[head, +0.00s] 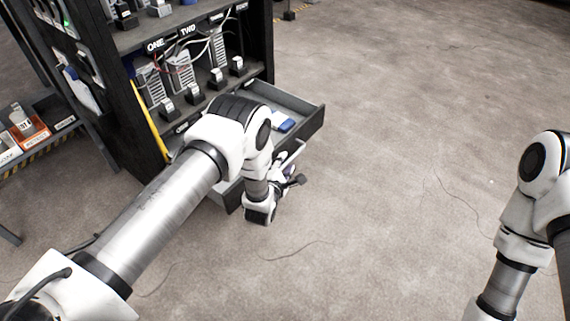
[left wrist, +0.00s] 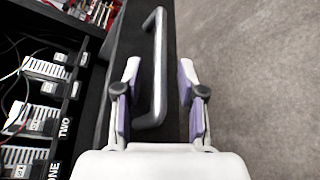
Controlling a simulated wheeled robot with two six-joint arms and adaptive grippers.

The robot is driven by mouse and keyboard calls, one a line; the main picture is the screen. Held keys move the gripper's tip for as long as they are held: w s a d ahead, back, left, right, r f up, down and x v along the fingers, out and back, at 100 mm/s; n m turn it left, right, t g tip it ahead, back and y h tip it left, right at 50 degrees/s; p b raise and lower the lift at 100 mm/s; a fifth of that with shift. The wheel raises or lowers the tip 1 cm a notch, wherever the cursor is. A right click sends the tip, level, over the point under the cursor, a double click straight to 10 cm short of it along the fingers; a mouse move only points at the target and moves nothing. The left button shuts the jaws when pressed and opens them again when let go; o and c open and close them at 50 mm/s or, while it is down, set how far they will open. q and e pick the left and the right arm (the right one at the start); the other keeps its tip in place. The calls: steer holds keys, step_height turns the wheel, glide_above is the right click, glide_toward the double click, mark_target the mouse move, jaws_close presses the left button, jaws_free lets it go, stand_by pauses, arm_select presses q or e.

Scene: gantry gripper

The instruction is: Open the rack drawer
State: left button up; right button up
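The rack drawer (head: 314,122) is pulled out from the bottom of the dark rack (head: 265,45), and its inside shows. A blue and white item (head: 284,122) lies in it. In the left wrist view the drawer's grey bar handle (left wrist: 159,70) runs lengthwise, with its near end between the fingers of my left gripper (left wrist: 160,95). The fingers are apart, with gaps on both sides of the handle. In the head view my left gripper (head: 285,185) is at the drawer front, and my arm hides part of the drawer. My right gripper is out of the head view.
Shelves above the drawer hold several boxy devices with wires (head: 180,72). A side shelf (head: 45,135) with bottles and labelled boxes stands at the left. The concrete floor (head: 400,130) in front and to the right is open.

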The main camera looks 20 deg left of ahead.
arm_select(q)
steer(key=v, duration=1.2)
steer(key=s+a+f+m+g+p, duration=0.1)
steer(key=s+a+f+m+g, duration=0.1)
steer(key=s+a+m+g, duration=0.3)
steer(key=s+a+f+m+g, duration=0.1)
steer(key=s+f+m+g, duration=0.15)
steer(key=s, duration=0.55)
steer(key=s+d+f+m+g, duration=0.15)
steer(key=s+m+g, duration=0.65)
steer(key=s+m, duration=0.85)
step_height(320, 180, up, 37)
steer(key=p, duration=3.8)
steer(key=shift+a, duration=0.25)
